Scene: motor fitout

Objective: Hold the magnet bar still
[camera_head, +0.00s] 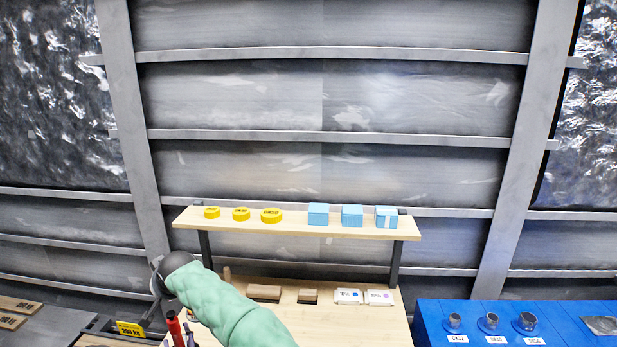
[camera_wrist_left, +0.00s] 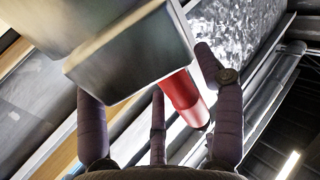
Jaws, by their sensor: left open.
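In the left wrist view, a grey metal block (camera_wrist_left: 135,50) with bevelled edges fills the upper middle, close to the camera. A red cylinder (camera_wrist_left: 183,95) shows beside it. I cannot tell for sure which part is the magnet bar. My left gripper (camera_wrist_left: 150,80) is open, its dark fingers spread around the block's near end; contact cannot be told. In the head view, my left gripper (camera_head: 158,277) is at the lower left, mostly hidden behind my wrist. A red handle-like thing (camera_head: 174,328) stands just below it. My right gripper is not in view.
A yellow "200 KG" plate (camera_head: 131,329) is close below my left gripper. A wooden shelf (camera_head: 295,224) holds yellow round tins (camera_head: 241,214) and blue boxes (camera_head: 352,215) over a bench (camera_head: 345,325). A blue stand (camera_head: 430,318) is at the right.

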